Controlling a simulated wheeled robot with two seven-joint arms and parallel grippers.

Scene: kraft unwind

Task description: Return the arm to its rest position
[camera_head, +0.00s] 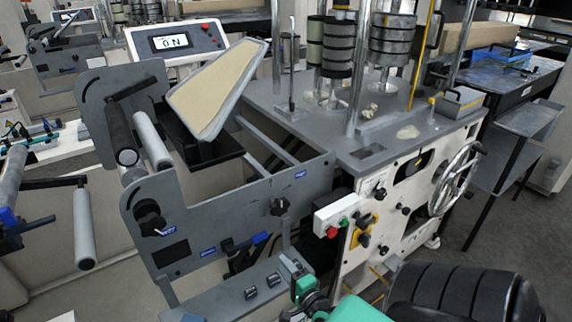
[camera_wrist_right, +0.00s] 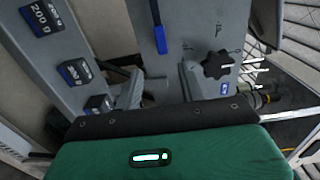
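My right arm (camera_head: 350,311), with teal parts, comes in at the bottom edge of the head view. Its gripper (camera_head: 297,277) is just off the right end of the grey front ledge, below the machine's grey side panel. In the right wrist view the gripper (camera_wrist_right: 163,90) shows two grey fingers with a gap between them and nothing held; the green wrist housing (camera_wrist_right: 170,158) fills the bottom. Whether the fingers touch the panel or ledge I cannot tell. My left gripper is not in view.
The grey side panel (camera_head: 235,215) with a black knob (camera_head: 279,207) stands close ahead. Labelled blocks, one marked 200 g (camera_wrist_right: 42,17), sit on the ledge (camera_head: 225,300). A white cabinet (camera_head: 400,205) with a handwheel (camera_head: 458,178) stands to the right. Floor is clear at far right.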

